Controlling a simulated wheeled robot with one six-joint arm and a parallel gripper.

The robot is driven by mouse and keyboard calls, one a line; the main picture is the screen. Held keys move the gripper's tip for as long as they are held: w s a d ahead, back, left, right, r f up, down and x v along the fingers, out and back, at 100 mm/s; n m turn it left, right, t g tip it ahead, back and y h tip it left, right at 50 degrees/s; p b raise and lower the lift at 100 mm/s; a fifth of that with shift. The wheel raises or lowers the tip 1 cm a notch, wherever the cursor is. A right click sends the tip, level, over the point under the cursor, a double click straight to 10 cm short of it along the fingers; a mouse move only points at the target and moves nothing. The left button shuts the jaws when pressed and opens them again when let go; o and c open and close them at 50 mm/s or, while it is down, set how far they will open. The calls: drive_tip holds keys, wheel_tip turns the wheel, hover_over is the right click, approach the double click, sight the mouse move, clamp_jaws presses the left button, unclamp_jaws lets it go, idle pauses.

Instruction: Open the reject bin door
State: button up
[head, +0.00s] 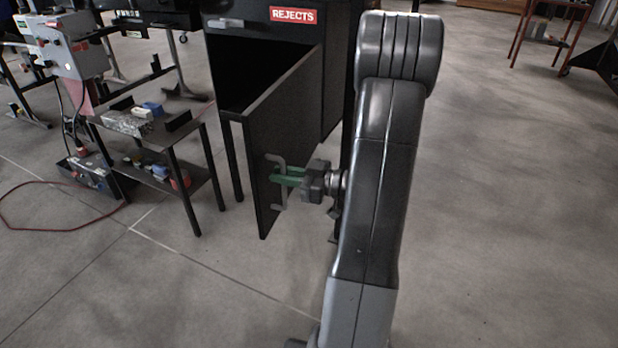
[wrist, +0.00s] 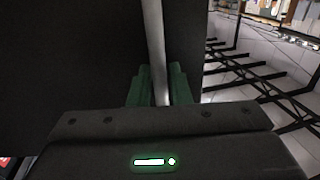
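The reject bin is a black cabinet (head: 262,28) with a red REJECTS label (head: 293,15) in the head view. Its black door (head: 290,110) is swung well out from the front, leaving a dark opening (head: 240,68). The door also fills much of the left of the wrist view (wrist: 70,60). A grey bar handle (head: 279,200) stands on the door's face; it also shows in the wrist view (wrist: 154,40). My gripper (head: 286,176) has green fingers, one on each side of the bar, and is shut on the handle. My arm hides part of the cabinet's right side.
A low black table (head: 205,135) with small parts stands left of the door, close to it. A red cable (head: 60,228) lies on the floor at the left. The floor (head: 510,200) to the right of my arm is clear. Black rails (wrist: 265,80) show at right in the wrist view.

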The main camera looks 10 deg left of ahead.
drive_tip(key=d+p, duration=0.2)
drive_tip(key=d, duration=1.1)
drive_tip(key=shift+s, duration=0.2)
drive_tip(key=a+b, duration=0.1)
drive_tip(key=a, duration=0.6)
drive_tip(key=a+b, duration=0.1)
drive_tip(key=a, duration=0.5)
drive_tip(key=shift+w+a, duration=0.2)
drive_tip(key=shift+a, duration=0.15)
